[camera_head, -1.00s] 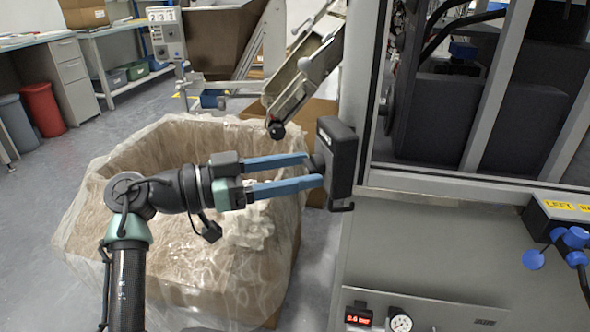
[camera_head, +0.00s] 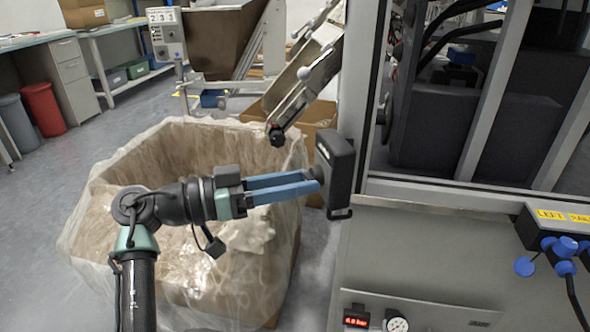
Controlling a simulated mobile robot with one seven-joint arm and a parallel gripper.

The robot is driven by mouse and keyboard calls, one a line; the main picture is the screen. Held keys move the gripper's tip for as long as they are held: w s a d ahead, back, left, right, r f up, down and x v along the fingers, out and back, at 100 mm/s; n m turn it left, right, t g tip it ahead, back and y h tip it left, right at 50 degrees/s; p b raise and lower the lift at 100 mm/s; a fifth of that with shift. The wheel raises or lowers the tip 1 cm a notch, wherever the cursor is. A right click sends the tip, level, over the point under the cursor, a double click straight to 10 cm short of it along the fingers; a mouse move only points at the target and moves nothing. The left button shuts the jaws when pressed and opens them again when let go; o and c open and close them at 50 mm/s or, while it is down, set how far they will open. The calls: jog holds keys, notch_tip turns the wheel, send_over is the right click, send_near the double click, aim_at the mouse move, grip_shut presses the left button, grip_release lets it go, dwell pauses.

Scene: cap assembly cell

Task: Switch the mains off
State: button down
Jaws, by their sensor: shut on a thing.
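The mains switch is a dark knob (camera_head: 317,172) on the left face of a black box (camera_head: 338,168), which is fixed to the machine's corner post. My gripper (camera_head: 316,181) reaches in from the left with its two blue fingers at the box. The fingers are close together and shut on the knob, which they partly hide. The knob's exact angle and any markings on it cannot be made out.
A large carton with a clear plastic liner (camera_head: 85,215) stands below my arm. A conveyor chute (camera_head: 308,85) ends above it. The machine frame (camera_head: 355,90) rises at the right. A panel with blue knobs (camera_head: 560,235) and a gauge (camera_head: 397,324) are lower right.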

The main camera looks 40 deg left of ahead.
jog(key=n+p, duration=0.3)
jog(key=p, duration=0.1)
jog(key=shift+d+r+n, duration=0.1)
jog(key=shift+r+n, duration=0.25)
jog(key=shift+n, duration=0.05)
jog(key=n+p, duration=0.3)
jog(key=p, duration=0.1)
jog(key=shift+p, duration=0.3)
jog(key=n+p, duration=0.4)
jog(key=shift+n, duration=0.4)
jog(key=shift+s+f+n+p, duration=0.1)
jog(key=shift+n+p, duration=1)
jog(key=shift+p, duration=0.05)
jog(key=shift+c, duration=2.1)
grip_release()
